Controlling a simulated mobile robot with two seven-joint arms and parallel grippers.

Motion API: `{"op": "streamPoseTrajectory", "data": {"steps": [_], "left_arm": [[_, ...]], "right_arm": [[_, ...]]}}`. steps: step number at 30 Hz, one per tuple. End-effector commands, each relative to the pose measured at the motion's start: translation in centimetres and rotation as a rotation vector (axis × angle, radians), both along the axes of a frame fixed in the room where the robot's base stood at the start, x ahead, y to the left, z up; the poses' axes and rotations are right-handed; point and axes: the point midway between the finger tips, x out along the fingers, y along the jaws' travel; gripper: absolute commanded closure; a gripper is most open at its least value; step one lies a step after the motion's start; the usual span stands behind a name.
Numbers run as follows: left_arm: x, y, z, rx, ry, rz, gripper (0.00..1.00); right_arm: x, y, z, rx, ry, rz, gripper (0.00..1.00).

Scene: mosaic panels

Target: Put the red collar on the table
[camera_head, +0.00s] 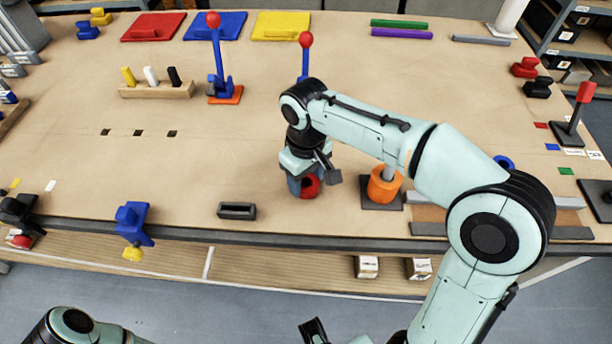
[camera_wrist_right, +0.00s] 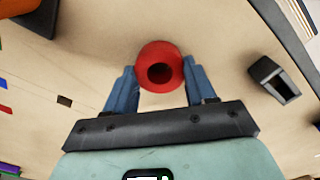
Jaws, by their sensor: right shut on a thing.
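The red collar (camera_head: 312,188) is a short ring with a dark central hole. It is held between the blue fingertips of my right gripper (camera_head: 301,186), near the front middle of the table (camera_head: 240,170). In the right wrist view the red collar (camera_wrist_right: 147,84) sits between the two blue fingers, its hole facing the camera. The collar is low over the wood; I cannot tell whether it touches. My right wrist partly hides it in the head view. My left gripper is not in view.
An orange collar (camera_head: 382,188) sits around a grey peg just right of the gripper. A small dark open box (camera_head: 237,211) lies to the left near the front edge. A blue clamp (camera_head: 132,222) is on that edge. Bare table lies left of the gripper.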

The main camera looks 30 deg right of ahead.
Motion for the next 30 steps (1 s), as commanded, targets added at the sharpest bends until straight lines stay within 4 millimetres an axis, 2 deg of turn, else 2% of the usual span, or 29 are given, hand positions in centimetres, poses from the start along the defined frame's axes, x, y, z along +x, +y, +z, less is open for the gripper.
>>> {"op": "streamPoseTrajectory", "data": {"steps": [4, 5, 7, 16, 20, 30], "left_arm": [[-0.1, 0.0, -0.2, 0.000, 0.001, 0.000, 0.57], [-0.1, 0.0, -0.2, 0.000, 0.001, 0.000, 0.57], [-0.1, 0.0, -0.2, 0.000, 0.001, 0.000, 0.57], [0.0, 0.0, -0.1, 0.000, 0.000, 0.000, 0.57], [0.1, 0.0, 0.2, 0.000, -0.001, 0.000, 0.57], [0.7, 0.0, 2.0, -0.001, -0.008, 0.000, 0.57]], "right_arm": [[0.0, 0.0, -0.3, 0.000, -0.001, 0.000, 0.91], [0.0, 0.0, -0.4, 0.000, 0.000, 0.000, 0.42], [0.0, 0.0, -0.3, 0.000, 0.000, 0.000, 0.20], [0.0, 0.0, -0.2, 0.000, 0.000, 0.000, 0.20], [0.1, 0.0, 0.9, 0.000, -0.002, 0.000, 0.20], [0.1, 0.0, 8.0, 0.001, -0.006, 0.001, 0.20]]}}
